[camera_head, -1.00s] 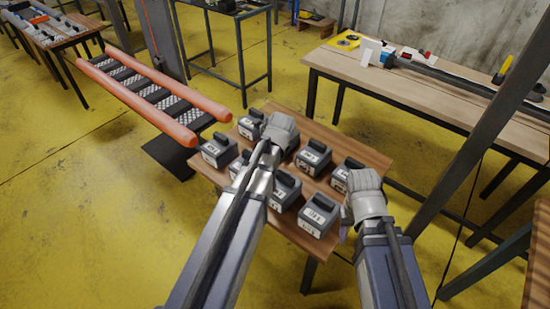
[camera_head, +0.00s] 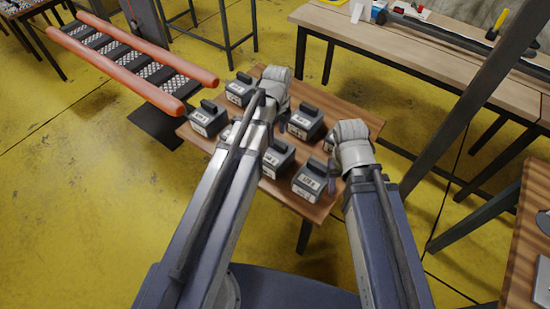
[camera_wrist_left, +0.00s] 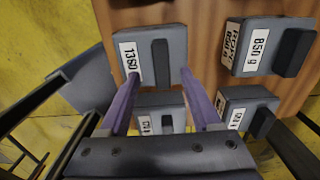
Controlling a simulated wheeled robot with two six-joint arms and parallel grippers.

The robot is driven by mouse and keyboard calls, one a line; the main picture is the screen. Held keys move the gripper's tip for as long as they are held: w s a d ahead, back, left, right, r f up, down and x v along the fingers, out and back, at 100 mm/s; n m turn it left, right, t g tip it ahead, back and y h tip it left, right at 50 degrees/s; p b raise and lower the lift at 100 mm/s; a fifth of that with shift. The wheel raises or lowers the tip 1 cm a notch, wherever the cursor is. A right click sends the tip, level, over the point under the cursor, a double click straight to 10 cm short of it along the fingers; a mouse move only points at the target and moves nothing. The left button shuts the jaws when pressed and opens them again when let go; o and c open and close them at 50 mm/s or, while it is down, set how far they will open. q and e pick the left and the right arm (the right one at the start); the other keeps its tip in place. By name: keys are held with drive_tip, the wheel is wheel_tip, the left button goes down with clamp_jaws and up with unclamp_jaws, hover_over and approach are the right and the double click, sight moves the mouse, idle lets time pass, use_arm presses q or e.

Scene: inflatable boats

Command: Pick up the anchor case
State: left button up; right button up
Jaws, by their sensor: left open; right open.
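Several dark grey cases with black handles and white labels stand on a small wooden table (camera_head: 352,112). They include one at the left (camera_head: 208,118), one at the back (camera_head: 241,88), one in the middle (camera_head: 305,122) and one at the front (camera_head: 310,180). My left gripper (camera_head: 277,104) is over the cases, its fingers mostly hidden in the head view. In the left wrist view its open purple fingers (camera_wrist_left: 160,92) point at a case labelled 1360 (camera_wrist_left: 165,42), with another case (camera_wrist_left: 160,108) between them lower down. My right gripper (camera_head: 338,170) is open beside the cases at the table's right side.
An orange-railed rack (camera_head: 130,60) stands at the left. A long workbench (camera_head: 400,55) with tools is behind at the right. A dark post (camera_head: 470,100) rises at the right, near another wooden table (camera_head: 525,230).

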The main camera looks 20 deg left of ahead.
sight(277, 142)
use_arm(q)
drive_tip(key=shift+d+f+b, duration=0.1)
drive_tip(key=shift+f+b, duration=2.5)
drive_tip(key=shift+r, duration=0.1)
clamp_jaws()
